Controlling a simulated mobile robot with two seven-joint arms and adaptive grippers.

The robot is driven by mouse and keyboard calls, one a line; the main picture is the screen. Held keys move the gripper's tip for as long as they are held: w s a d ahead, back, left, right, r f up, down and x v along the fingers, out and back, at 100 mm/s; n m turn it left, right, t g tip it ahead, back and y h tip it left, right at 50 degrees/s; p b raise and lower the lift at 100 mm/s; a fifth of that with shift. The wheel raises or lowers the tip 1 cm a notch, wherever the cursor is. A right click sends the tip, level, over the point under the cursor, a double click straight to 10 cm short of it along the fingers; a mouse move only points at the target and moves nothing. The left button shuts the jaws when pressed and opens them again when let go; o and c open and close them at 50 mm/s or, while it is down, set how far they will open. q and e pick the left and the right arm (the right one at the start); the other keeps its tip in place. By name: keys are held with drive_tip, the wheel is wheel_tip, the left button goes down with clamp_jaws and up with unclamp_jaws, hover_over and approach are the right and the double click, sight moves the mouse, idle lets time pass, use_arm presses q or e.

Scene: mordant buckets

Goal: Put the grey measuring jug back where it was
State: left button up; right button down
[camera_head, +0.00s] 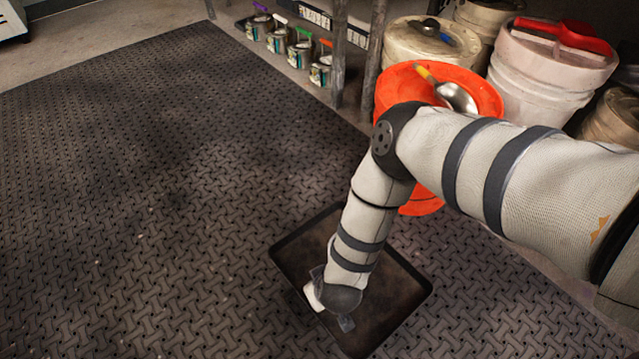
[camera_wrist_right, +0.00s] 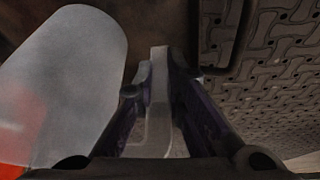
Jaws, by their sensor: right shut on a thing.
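The grey measuring jug (camera_wrist_right: 78,75) shows in the right wrist view as a smooth pale grey cylinder on the left, with its upright handle bar (camera_wrist_right: 158,110) in the middle. My right gripper (camera_wrist_right: 160,85) is shut on that handle. In the head view my right gripper (camera_head: 332,300) points down over the dark square tray (camera_head: 410,294) on the floor mat. Only a small pale part of the jug (camera_head: 312,297) shows there; my wrist hides the rest. I cannot tell whether the jug touches the tray. My left gripper is not in view.
An orange bucket (camera_head: 487,92) holding a metal scoop (camera_head: 458,97) stands behind my right arm. Lidded pale buckets (camera_head: 545,75) stand beyond it, one with a red dustpan (camera_head: 575,36). Several small tins (camera_head: 300,55) line the back edge. The patterned mat (camera_head: 150,200) is clear on the left.

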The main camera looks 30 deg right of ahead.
drive_tip(key=shift+f, duration=0.2)
drive_tip(key=c, duration=1.7)
unclamp_jaws()
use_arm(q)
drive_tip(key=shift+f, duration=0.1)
use_arm(e)
drive_tip(key=shift+o, duration=0.2)
drive_tip(key=p+v, duration=0.6)
drive_tip(key=v, duration=0.6)
drive_tip(key=s+n+g+y, duration=0.1)
drive_tip(key=s+g, duration=0.5)
drive_tip(key=s, duration=1.9)
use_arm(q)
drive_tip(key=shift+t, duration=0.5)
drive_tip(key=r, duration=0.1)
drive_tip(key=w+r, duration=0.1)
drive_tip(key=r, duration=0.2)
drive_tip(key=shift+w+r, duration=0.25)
use_arm(e)
drive_tip(key=s+d+r+g, duration=0.2)
drive_tip(key=s+r, duration=0.5)
drive_tip(key=s, duration=0.5)
drive_tip(key=s+d+r+g, duration=0.3)
drive_tip(key=s+r+g, duration=0.2)
drive_tip(key=s, duration=0.7)
wheel_tip(320, 180, up, 2)
drive_tip(key=shift+s+r+g, duration=0.1)
drive_tip(key=shift+s+g, duration=0.2)
